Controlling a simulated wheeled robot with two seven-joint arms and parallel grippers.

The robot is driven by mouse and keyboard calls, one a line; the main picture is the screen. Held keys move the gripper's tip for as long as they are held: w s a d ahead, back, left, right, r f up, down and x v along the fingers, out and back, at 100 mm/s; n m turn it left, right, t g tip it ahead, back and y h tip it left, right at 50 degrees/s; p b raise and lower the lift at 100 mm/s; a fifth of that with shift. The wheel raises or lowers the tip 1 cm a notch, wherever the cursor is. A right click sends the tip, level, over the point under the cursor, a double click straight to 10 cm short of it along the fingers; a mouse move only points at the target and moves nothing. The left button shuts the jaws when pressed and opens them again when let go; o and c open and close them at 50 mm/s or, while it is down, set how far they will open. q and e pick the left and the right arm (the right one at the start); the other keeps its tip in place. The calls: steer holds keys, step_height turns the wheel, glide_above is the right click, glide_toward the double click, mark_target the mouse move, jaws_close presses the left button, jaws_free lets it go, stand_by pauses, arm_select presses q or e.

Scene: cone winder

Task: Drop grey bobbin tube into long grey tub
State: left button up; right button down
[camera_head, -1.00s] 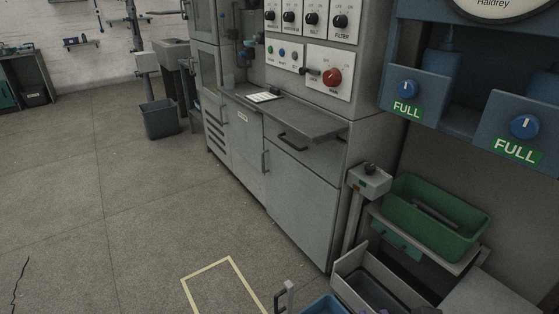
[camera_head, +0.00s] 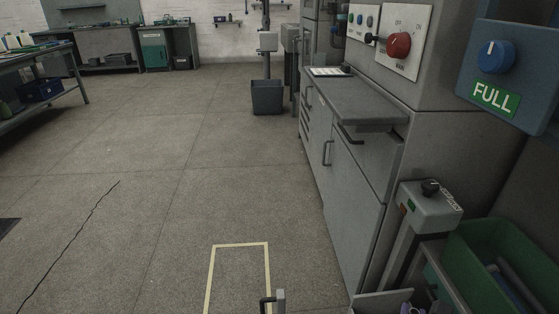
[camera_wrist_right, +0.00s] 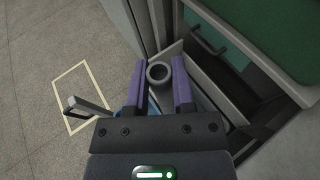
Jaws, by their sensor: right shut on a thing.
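My right gripper (camera_wrist_right: 160,66) has its two purple fingers shut on a grey bobbin tube (camera_wrist_right: 158,73), seen nearly end-on with its hollow end facing the wrist camera. In the head view only the tips of this gripper (camera_head: 411,308) show at the bottom edge. The long grey tub (camera_head: 374,302) is mostly cut off at the bottom of the head view. In the wrist view, pale tub walls show beyond and right of the fingers, partly hidden by them. I cannot tell the tube's height over the tub. My left gripper is not in view.
A green bin (camera_head: 462,262) with grey tubes inside stands on a shelf right of the tub. A control post (camera_head: 428,205) and the grey machine cabinet (camera_head: 355,190) stand behind. A dark handle (camera_head: 268,303) rises at the bottom. Open floor lies left, with a yellow outline (camera_head: 240,245).

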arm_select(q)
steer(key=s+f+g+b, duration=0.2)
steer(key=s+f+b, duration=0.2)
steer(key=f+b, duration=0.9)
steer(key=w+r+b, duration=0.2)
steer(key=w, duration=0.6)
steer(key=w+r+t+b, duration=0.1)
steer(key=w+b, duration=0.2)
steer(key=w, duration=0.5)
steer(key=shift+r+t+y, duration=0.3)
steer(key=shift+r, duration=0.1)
arm_select(e)
steer(key=w+d+f+m+g+h, duration=0.1)
steer(key=d+f, duration=0.4)
steer(key=f, duration=1)
steer(key=w+d+f+m+g+h, duration=0.1)
steer(key=d+f, duration=0.4)
steer(key=f, duration=1)
steer(key=m+g+h, duration=0.1)
steer(key=m+h, duration=0.1)
steer(key=shift+d+f+m+g+h, duration=0.2)
steer(key=shift+m+g+h, duration=0.1)
steer(key=shift+m+h, duration=0.1)
steer(key=shift+w, duration=0.1)
steer(key=shift+c, duration=2)
jaws_free()
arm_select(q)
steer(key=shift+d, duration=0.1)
